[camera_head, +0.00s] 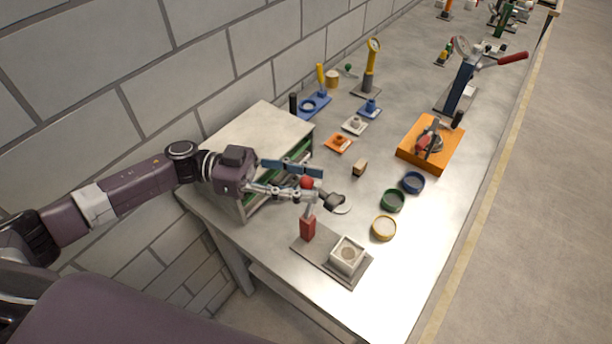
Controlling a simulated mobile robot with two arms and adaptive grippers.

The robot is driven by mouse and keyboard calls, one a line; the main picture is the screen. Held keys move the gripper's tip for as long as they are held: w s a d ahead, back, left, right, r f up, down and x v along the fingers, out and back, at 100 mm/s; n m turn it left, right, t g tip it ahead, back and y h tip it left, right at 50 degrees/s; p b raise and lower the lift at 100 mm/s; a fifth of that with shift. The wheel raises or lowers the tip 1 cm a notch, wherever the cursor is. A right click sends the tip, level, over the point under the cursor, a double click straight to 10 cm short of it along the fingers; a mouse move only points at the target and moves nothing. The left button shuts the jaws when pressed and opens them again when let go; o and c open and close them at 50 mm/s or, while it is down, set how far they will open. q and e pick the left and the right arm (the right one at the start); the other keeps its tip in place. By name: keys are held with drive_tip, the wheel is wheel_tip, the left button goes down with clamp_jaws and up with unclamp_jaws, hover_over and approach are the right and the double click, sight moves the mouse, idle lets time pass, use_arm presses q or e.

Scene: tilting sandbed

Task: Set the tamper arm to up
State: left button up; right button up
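The tamper stands near the front of the bench on a grey base plate (312,258) with a red post (308,229). The disc is raised, apart from the white square sand box (347,256). My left gripper (316,184) reaches in from the left with its fingers spread, one on each side of the knob. Contact cannot be told. The fingers partly hide the arm. My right gripper is not in view.
A pale box-like shelf (258,130) stands behind my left gripper, close to the wall. Blue, green and yellow rings (384,228) lie to the right. A small wooden block (360,167) and an orange tray (430,143) are farther back. The bench's front right is clear.

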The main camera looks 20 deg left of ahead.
use_arm(q)
drive_tip(key=shift+c, duration=0.5)
clamp_jaws()
drive_tip(key=shift+w+a+b, duration=0.3)
drive_tip(key=shift+w+a, duration=0.05)
drive_tip(key=shift+a, duration=0.45)
drive_tip(key=shift+c, duration=0.6)
unclamp_jaws()
drive_tip(key=shift+o, duration=1.1)
drive_tip(key=shift+w+a+f, duration=0.1)
drive_tip(key=shift+f, duration=0.05)
drive_tip(key=a, duration=0.7)
drive_tip(key=shift+s+a, duration=0.25)
drive_tip(key=shift+s, duration=0.1)
